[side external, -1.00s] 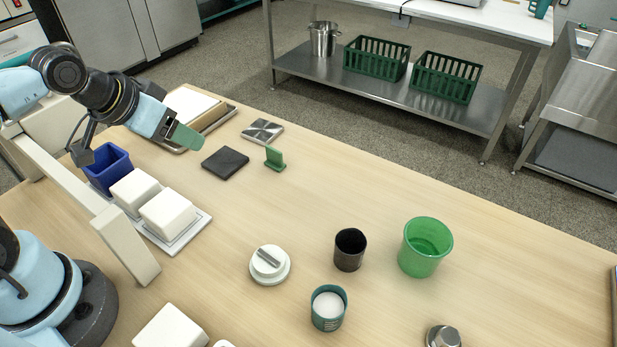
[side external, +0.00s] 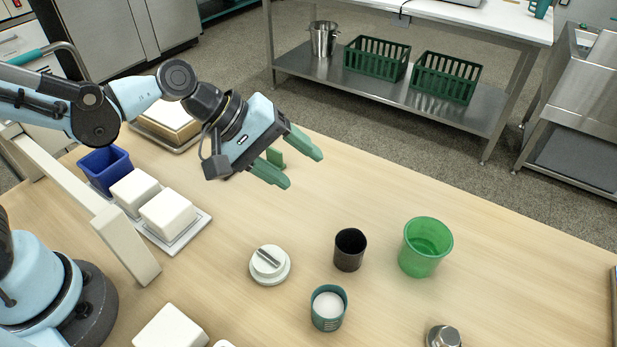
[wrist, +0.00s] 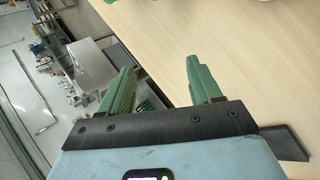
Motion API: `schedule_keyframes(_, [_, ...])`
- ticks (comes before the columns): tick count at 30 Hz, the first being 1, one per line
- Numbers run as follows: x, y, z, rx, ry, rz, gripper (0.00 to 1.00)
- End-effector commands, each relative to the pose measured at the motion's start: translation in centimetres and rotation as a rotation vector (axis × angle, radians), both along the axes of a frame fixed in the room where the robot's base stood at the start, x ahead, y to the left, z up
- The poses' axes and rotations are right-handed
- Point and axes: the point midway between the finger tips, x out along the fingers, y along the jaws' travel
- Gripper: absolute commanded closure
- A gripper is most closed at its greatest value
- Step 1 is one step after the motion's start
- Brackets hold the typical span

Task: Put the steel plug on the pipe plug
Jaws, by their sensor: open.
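A small steel piece (side external: 443,337), which looks like the steel plug, stands at the front right of the table in the side view, partly cut off by the lower edge. A round white piece with a grey bar across its top (side external: 270,265) sits near the table's middle; it may be the pipe plug, but I cannot tell for sure. My gripper (side external: 303,170) is in the air over the back of the table, away from both. Its green fingers are spread and empty, also in the wrist view (wrist: 160,75).
A black cup (side external: 349,250), a green cup (side external: 427,246) and a teal cup with white contents (side external: 329,308) stand around the white piece. White blocks (side external: 168,215) on a tray and a blue bin (side external: 106,169) are at left.

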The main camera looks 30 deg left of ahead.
Motion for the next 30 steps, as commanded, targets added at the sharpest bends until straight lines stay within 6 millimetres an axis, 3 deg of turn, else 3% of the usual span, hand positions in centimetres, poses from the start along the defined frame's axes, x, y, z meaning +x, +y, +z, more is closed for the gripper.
schedule_keyframes(1, [0.1, -1.9, -0.5, -0.069, 0.056, 0.019, 0.37])
schedule_keyframes(6, [-0.4, -7.7, -2.1, -0.305, 0.292, 0.106, 0.37])
schedule_keyframes(15, [-3.6, -15.9, -5.3, -0.593, 0.759, 0.225, 0.37])
schedule_keyframes(21, [-5.6, -18.5, -6.6, -0.672, 0.972, 0.271, 0.37])
schedule_keyframes(30, [-6.2, -20.8, -7.7, -0.689, 1.032, 0.283, 0.37])
